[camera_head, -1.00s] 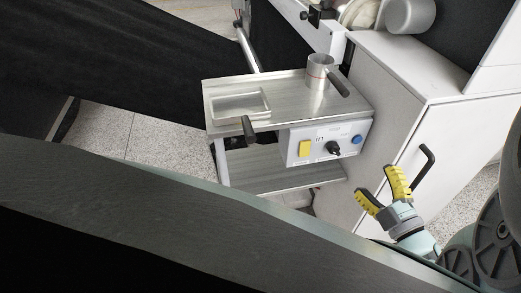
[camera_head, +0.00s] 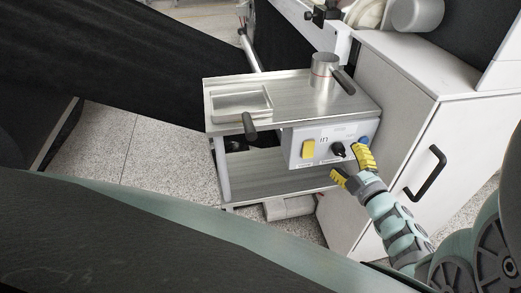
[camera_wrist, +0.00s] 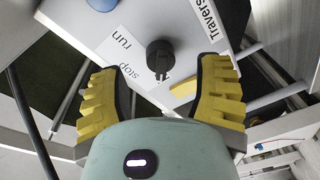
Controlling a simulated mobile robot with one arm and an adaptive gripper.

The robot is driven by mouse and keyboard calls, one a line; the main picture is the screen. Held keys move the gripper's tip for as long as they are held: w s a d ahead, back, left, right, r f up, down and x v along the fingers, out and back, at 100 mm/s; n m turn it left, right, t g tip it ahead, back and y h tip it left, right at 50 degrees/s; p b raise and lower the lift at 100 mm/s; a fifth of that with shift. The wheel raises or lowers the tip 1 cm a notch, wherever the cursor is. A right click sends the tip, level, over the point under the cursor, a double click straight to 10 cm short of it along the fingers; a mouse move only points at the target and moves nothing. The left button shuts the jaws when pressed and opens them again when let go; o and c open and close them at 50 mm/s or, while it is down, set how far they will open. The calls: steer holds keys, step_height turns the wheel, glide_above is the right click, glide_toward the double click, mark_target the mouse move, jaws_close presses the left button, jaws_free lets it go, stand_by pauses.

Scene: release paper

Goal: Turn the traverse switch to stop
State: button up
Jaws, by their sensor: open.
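The traverse switch is a black rotary knob (camera_head: 337,149) on the front of a white control box (camera_head: 318,163) under the metal shelf. In the wrist view the knob (camera_wrist: 160,58) sits between my finger pads, apart from both, with its narrow grip pointing down the picture. The labels "run" (camera_wrist: 122,42) and "stop" (camera_wrist: 130,70) are on its left there, upside down. A "Traverse" label (camera_wrist: 208,18) is partly cut off. My gripper (camera_head: 352,166), with yellow ridged fingers, is open and empty in front of the box's right part, just right of the knob.
A yellow switch (camera_head: 308,149) and a blue button (camera_head: 363,142) flank the knob. A metal cup (camera_head: 324,69) and a shallow tray (camera_head: 241,102) stand on the shelf. A black lever (camera_head: 250,127) sticks out in front. A white cabinet with a black handle (camera_head: 426,172) is to the right.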

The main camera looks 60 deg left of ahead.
mark_target(343, 155)
steer(key=shift+x, duration=2)
steer(key=shift+c, duration=0.4)
steer(key=shift+d, duration=0.1)
jaws_close()
